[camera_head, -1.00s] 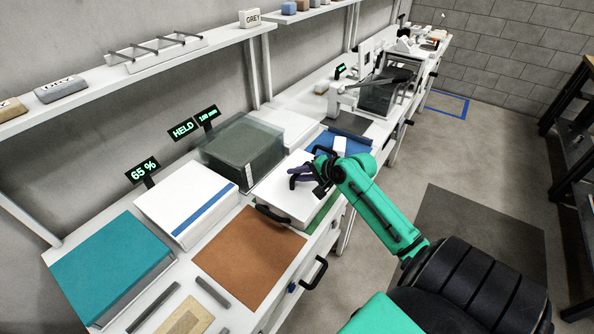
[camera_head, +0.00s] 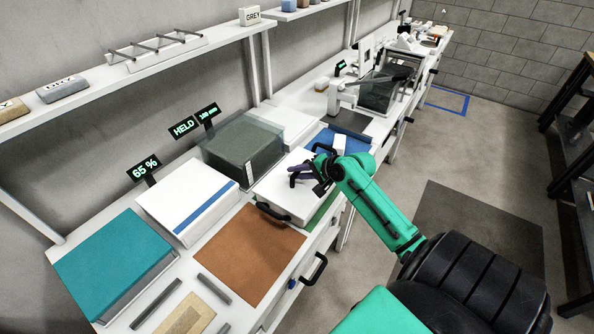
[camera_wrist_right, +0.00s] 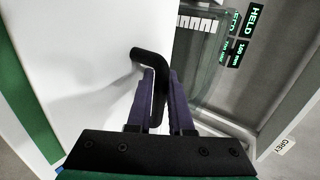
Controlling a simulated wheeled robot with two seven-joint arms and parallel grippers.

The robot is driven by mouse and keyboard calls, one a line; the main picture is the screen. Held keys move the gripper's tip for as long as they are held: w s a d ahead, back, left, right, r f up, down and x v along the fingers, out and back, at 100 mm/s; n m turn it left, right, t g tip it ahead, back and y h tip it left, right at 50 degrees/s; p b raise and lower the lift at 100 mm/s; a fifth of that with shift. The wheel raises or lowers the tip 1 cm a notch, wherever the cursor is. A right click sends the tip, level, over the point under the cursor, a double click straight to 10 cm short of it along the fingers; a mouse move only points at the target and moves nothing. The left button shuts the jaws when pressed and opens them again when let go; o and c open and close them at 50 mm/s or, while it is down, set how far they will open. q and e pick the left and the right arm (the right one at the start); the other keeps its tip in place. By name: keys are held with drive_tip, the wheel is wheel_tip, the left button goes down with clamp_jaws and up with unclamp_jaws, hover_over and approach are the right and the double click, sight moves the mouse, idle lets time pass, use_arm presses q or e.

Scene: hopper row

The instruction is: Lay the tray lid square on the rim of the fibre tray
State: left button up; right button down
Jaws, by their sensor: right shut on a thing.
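The tray lid (camera_head: 280,184) is a flat white panel in the middle of the bench. My right gripper (camera_head: 296,176) is over its top, with purple fingers shut on a black bar handle. In the right wrist view the fingers (camera_wrist_right: 160,80) close around that handle (camera_wrist_right: 150,58), and the white lid (camera_wrist_right: 85,60) fills the left. The fibre tray is mostly hidden beneath the lid; I cannot tell whether the lid sits flush on its rim. A second black handle (camera_head: 271,211) shows at the near left end. My left gripper is not in view.
A green mat (camera_head: 322,212) shows along the right edge. A translucent grey box (camera_head: 240,146) stands close behind, left of the lid. A brown mat (camera_head: 248,252) lies clear in front. A white box with a blue stripe (camera_head: 180,195) and displays, one reading HELD (camera_head: 184,127), are to the left.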

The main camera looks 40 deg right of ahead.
drive_tip(key=shift+f, duration=0.2)
drive_tip(key=c, duration=0.7)
unclamp_jaws()
drive_tip(key=shift+c, duration=0.2)
drive_tip(key=shift+s+f, duration=0.1)
drive_tip(key=shift+f, duration=0.05)
drive_tip(key=b+v, duration=0.2)
drive_tip(key=v, duration=1.2)
drive_tip(key=shift+s+r, duration=0.2)
drive_tip(key=shift+r, duration=0.1)
drive_tip(key=shift+d, duration=0.1)
